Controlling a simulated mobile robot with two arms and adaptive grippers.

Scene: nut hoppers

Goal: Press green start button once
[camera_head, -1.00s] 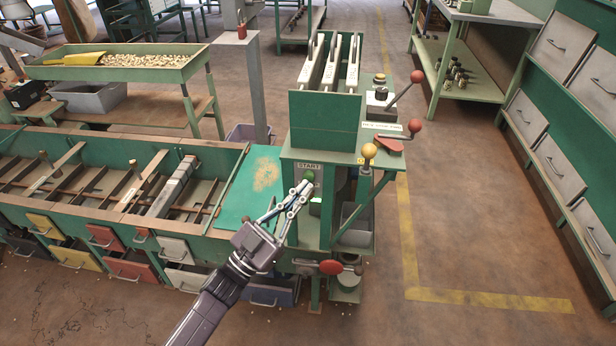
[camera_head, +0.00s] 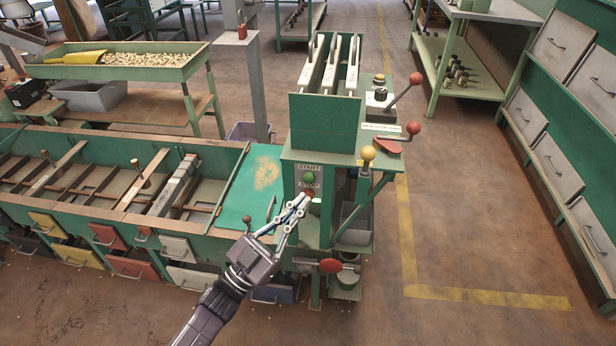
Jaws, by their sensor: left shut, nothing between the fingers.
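The green start button (camera_head: 308,179) sits on the grey panel on the front of the green machine (camera_head: 325,125), under the START label. A STOP label is below it, with a reddish button (camera_head: 309,194) partly hidden by my fingertips. My left gripper (camera_head: 304,199) is shut and empty. It reaches up from below, with its tips just below the green button, at the height of the reddish one. I cannot tell whether the tips touch the panel. My right gripper is not in view.
A yellow-knobbed lever (camera_head: 368,153) and red-knobbed levers (camera_head: 413,128) stick out right of the panel. A red knob (camera_head: 331,266) is lower down. The long green hopper bench (camera_head: 110,215) extends left. Floor to the right is open.

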